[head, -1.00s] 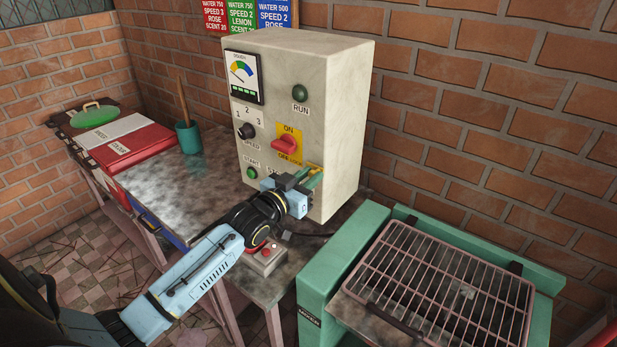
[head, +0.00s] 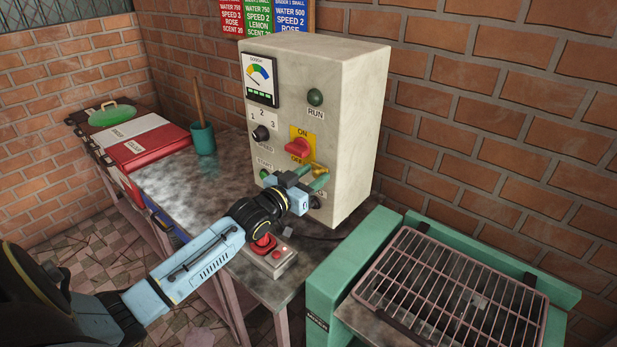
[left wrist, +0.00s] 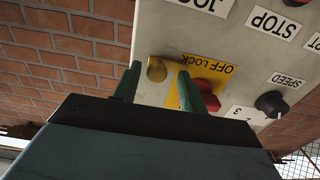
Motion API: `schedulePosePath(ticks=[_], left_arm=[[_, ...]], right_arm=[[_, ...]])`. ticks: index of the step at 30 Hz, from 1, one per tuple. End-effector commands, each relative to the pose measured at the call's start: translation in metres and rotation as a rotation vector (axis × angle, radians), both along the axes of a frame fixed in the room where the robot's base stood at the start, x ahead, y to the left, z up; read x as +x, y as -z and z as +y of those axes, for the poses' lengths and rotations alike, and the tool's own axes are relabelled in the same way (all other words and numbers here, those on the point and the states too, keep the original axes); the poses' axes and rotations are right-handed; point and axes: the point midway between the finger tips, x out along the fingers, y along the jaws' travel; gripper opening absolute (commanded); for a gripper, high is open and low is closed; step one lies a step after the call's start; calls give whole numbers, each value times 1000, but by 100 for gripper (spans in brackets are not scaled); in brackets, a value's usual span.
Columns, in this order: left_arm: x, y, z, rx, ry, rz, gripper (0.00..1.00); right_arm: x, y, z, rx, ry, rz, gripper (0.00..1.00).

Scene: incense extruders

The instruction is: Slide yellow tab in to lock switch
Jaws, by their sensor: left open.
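The control box (head: 355,110) stands on the metal table, with a red rotary switch (head: 299,148) on a yellow plate marked ON and OFF. The yellow tab (head: 320,169) sticks out below and right of the switch. In the left wrist view the brass-coloured tab (left wrist: 157,69) shows between the two green fingertips, beside the yellow OFF LOCK plate (left wrist: 208,70). The red switch is partly hidden by a finger there. My left gripper (head: 314,178) is open, its fingers at the tab; I cannot tell whether they touch it. My right gripper is out of view.
A small box with a red button (head: 265,245) sits on the table below my left arm. A green-framed rack with a wire grid (head: 450,290) stands at the right. A teal cup (head: 203,138) and red box (head: 147,145) are at the back left.

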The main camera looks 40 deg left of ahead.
Motion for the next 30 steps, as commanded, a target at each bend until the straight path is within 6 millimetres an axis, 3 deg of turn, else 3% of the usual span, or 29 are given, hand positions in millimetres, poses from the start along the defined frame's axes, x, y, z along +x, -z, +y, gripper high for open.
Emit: schedulePosePath(ticks=[8,21,30], left_arm=[[-25,2,1,0,1,2,42],[-104,2,8,0,0,3,42],[-131,0,10,0,-1,1,42]], right_arm=[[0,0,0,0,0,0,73],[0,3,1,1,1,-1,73],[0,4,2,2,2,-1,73]])
